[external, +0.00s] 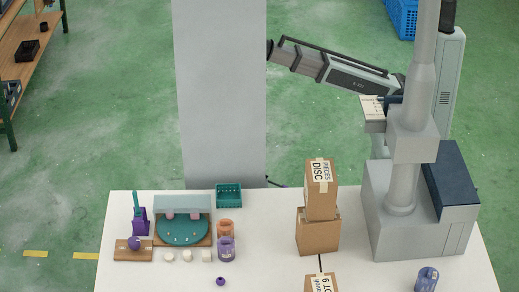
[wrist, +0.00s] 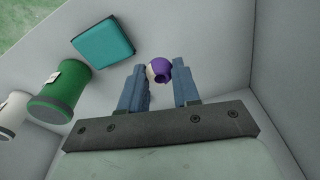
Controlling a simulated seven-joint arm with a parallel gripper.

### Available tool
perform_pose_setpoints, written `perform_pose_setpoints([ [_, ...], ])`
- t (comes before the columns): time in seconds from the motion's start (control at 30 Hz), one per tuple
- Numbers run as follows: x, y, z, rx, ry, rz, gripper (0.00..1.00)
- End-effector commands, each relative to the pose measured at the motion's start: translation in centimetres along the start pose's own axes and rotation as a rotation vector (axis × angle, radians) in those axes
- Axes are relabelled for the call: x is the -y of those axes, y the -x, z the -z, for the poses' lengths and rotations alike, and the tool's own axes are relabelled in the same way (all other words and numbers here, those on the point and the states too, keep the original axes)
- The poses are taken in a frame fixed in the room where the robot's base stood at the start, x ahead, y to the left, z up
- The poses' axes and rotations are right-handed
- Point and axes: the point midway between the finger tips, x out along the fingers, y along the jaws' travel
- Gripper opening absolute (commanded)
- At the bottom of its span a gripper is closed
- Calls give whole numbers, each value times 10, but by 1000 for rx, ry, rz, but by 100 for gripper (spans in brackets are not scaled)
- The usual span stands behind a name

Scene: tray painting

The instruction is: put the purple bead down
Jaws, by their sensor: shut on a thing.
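My gripper (wrist: 159,76) shows in the wrist view with its two blue fingers a short way apart. It is shut on a round purple bead (wrist: 160,70) with a dark hole, held near the fingertips. A cream-coloured patch (wrist: 150,72) shows between the bead and the left finger; I cannot tell whether it is part of the bead. I cannot make out my gripper or the held bead in the external view. There, a small purple bead-like piece (external: 220,281) lies near the table's front edge, and a purple ball (external: 135,243) is on a wooden block.
The white table (external: 265,240) holds a teal tray (external: 184,231), several cream beads (external: 187,256), an orange cup (external: 225,229), a purple cup (external: 226,249), a green basket (external: 229,195) and stacked cartons (external: 319,235). The wrist view shows a teal box (wrist: 103,49) and a green cylinder (wrist: 60,96).

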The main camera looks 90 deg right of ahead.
Motion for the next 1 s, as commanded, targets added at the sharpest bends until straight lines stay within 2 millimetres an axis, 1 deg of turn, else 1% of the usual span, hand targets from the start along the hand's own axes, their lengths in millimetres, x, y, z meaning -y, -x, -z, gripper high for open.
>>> perform_pose_setpoints([
  [0.03,9,4,-1,0,20,3,3],
  [0.17,31,17,-6,0,92,12,3],
  [0.23,45,25,-10,0,162,21,3],
  [0.3,55,31,-14,1,251,32,3],
  [0.37,60,35,-16,2,324,40,3],
  [0.5,66,39,-20,3,486,60,3],
  [0.7,67,40,-22,1,651,80,3],
  [0.87,67,39,-23,1,708,87,3],
  [1.0,67,28,-25,3,717,88,3],
])
